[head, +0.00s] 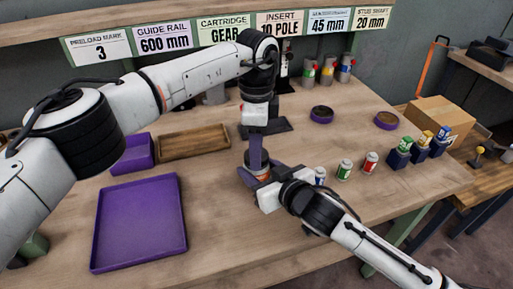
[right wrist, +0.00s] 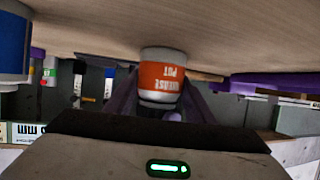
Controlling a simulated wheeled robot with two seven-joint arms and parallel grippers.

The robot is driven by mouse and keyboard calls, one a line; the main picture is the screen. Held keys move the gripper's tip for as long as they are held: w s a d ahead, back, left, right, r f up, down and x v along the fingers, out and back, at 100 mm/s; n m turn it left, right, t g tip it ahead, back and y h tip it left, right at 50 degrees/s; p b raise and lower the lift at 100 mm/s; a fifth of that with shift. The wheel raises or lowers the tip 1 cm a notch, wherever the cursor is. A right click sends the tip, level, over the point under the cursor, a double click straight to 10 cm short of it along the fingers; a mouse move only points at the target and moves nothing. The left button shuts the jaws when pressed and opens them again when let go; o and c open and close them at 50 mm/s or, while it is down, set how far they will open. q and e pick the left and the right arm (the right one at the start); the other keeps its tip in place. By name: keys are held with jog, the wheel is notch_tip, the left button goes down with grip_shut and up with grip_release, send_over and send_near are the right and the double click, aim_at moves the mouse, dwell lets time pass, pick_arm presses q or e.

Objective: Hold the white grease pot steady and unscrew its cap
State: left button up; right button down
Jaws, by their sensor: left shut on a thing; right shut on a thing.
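The grease pot (head: 264,178) stands upright on the table near the middle of the head view, mostly hidden by my grippers. In the right wrist view the white pot (right wrist: 162,55) appears upside down, with an orange label reading "GREASE POT". My right gripper (head: 258,180) comes in low from the right, its purple fingers shut on the pot's sides. My left gripper (head: 257,163) points straight down from above and is shut at the pot's top, on the cap. The cap itself is hidden between the fingers, so I cannot tell how far it is turned.
A purple tray (head: 140,223) and a wooden tray (head: 193,143) lie to the left. Small cans, a green one (head: 344,170) and a red one (head: 370,162), stand close on the right near my right arm. Purple round pieces (head: 321,114) lie behind. The front table is clear.

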pick_arm(q)
jog(key=shift+r, duration=0.1)
jog(key=shift+r, duration=1)
jog(key=shift+r, duration=2)
pick_arm(e)
jog(key=c, duration=0.7)
grip_release()
jog(key=shift+c, duration=0.2)
jog(key=shift+s, duration=0.1)
